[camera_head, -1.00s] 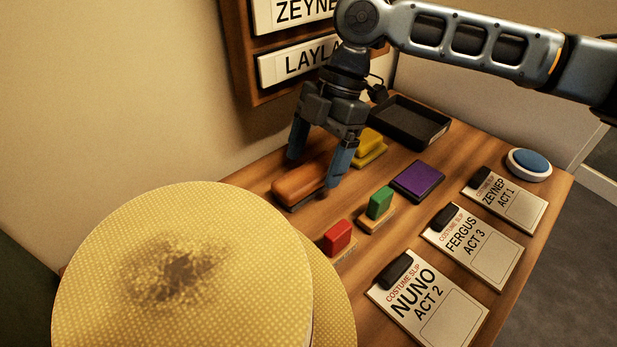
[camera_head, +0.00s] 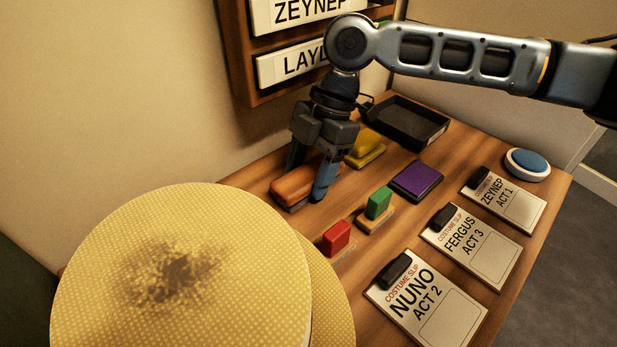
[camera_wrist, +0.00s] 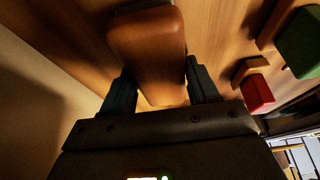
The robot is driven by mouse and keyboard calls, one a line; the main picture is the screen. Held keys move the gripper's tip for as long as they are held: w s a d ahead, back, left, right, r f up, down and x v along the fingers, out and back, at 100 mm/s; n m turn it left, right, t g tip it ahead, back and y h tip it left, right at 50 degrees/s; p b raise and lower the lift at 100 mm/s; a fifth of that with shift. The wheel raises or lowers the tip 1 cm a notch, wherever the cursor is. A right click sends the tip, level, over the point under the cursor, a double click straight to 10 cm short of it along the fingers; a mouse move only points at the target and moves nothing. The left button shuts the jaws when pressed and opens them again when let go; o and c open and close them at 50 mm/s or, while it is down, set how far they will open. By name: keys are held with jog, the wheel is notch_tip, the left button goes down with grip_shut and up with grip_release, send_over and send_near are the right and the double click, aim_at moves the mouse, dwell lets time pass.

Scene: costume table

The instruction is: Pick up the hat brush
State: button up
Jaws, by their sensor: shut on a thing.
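The hat brush is a long brown block (camera_head: 294,187) with a dark underside, lying on the wooden table near the wall. It also shows in the wrist view (camera_wrist: 148,45), between the two fingers. My gripper (camera_head: 308,184) points down over the brush, with one finger on each long side. In the wrist view both fingers of my gripper (camera_wrist: 161,85) press against the brush's sides. The brush looks to be at table level; I cannot tell any gap beneath it. The far finger is partly hidden behind the brush.
A straw hat (camera_head: 180,265) with a dark smudge stands front left. Red (camera_head: 337,237), green (camera_head: 378,204) and yellow (camera_head: 367,147) stamps, a purple pad (camera_head: 417,181), a black tray (camera_head: 405,121), costume slips (camera_head: 471,250) and a blue button (camera_head: 528,162) occupy the table. A name board (camera_head: 240,60) hangs behind.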

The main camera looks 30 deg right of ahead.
aim_at(314, 176)
jog(key=shift+c, duration=1.1)
jog(key=shift+s+r, duration=0.2)
jog(key=shift+r, duration=0.25)
jog(key=r, duration=0.4)
jog(key=s+r, duration=0.1)
jog(key=r, duration=0.1)
jog(key=shift+d, duration=0.1)
jog(key=s+d, duration=0.1)
jog(key=s, duration=0.5)
jog(key=s+d+b, duration=0.1)
jog(key=s, duration=0.5)
jog(key=s+d, duration=0.1)
jog(key=s, duration=0.5)
jog(key=shift+s+d+b, duration=0.1)
jog(key=shift+d+b, duration=0.25)
jog(key=shift+b, duration=0.05)
